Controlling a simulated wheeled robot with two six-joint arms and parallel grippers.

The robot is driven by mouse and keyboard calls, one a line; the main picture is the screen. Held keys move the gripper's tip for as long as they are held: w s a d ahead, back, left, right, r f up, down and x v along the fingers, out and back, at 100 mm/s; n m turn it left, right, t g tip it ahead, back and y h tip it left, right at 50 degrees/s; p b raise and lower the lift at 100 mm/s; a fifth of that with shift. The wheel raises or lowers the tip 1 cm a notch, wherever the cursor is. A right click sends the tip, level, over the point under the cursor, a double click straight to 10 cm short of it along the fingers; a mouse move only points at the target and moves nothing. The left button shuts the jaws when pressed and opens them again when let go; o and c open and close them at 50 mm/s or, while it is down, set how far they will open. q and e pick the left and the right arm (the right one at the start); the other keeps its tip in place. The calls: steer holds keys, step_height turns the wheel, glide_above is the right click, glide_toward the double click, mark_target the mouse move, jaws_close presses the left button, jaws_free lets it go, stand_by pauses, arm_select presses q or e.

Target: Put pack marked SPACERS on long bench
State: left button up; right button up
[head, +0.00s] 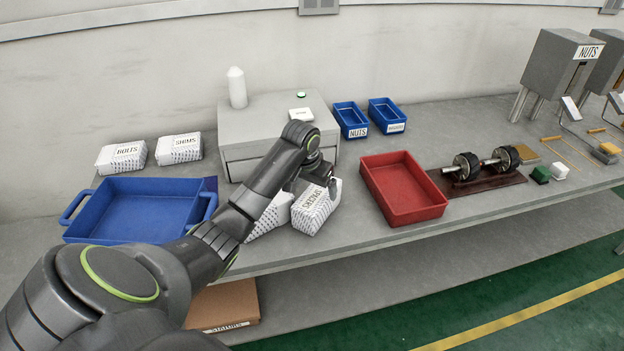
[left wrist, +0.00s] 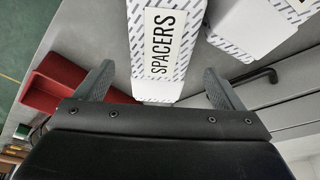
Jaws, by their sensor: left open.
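The white patterned pack marked SPACERS (head: 316,212) stands on the long grey bench (head: 375,235), near its front edge. Its label also shows in the left wrist view (left wrist: 162,45). My left gripper (head: 318,184) is at the top of this pack. In the left wrist view my left gripper (left wrist: 158,88) is open, with one finger on each side of the pack's near end; I cannot tell whether they touch it. A second patterned pack (head: 268,222) stands just left of it, partly hidden by my arm. My right gripper is not in view.
A red tray (head: 416,212) lies close on the right. A grey drawer cabinet (head: 245,120) stands behind. A blue handled tray (head: 138,182), packs marked BOLTS (head: 122,156) and SHIMS (head: 180,149) are on the left. A rotor on a stand (head: 480,182) is further right.

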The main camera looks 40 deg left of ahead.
arm_select(q)
steer(key=shift+v, duration=2)
